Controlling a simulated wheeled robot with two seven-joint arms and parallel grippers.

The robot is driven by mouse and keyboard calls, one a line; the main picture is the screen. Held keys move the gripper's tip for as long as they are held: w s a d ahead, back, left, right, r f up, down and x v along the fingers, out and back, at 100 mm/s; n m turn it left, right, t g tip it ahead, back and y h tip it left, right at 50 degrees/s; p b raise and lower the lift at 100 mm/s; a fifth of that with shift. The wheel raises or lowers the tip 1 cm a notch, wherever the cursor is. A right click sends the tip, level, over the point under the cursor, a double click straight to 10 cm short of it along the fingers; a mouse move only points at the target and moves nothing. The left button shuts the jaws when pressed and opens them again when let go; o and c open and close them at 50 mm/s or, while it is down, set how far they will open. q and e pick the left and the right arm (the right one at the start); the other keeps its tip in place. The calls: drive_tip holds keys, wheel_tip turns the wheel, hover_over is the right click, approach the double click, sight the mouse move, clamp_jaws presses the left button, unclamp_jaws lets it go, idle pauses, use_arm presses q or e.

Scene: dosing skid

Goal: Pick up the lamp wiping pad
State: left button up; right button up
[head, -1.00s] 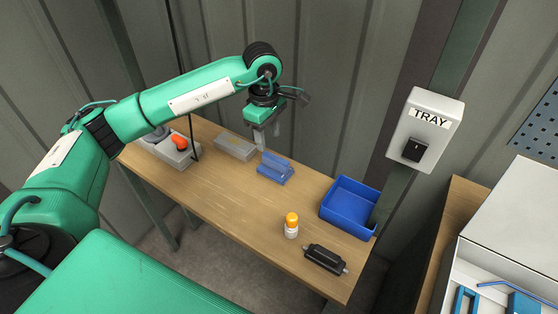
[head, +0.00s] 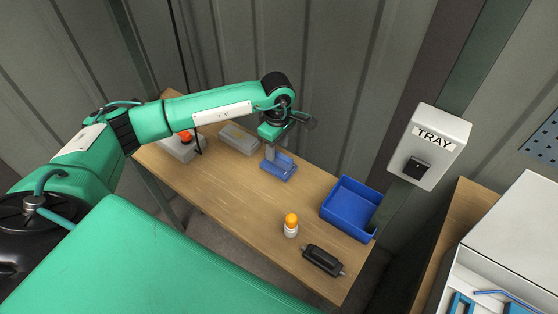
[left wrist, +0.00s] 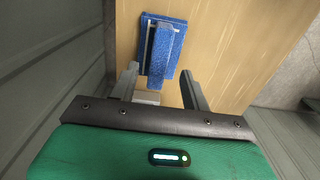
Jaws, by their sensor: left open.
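The lamp wiping pad (head: 279,168) appears to be the blue piece with a flat base and a raised bar, lying on the wooden table. I cannot tell whether the fingers are level with the bar. My right gripper is not in view.
On the wooden table (head: 235,190) are a grey holder (head: 238,138), a grey box with a red knob (head: 185,143), an orange-capped bottle (head: 291,225), a black cylindrical part (head: 323,260) and an empty blue bin (head: 350,208). A box labelled TRAY (head: 430,148) is at right.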

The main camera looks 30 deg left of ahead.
sight(279, 154)
use_arm(q)
drive_tip(key=f+p, duration=0.2)
drive_tip(key=f, duration=0.1)
drive_tip(key=shift+d, duration=0.2)
drive_tip(key=shift+f, duration=0.65)
clamp_jaws()
drive_tip(key=shift+w+r, duration=0.1)
drive_tip(key=shift+r+b, duration=0.3)
drive_tip(key=shift+r, duration=0.2)
wheel_tip(279, 154, up, 19)
drive_tip(key=b, duration=0.6)
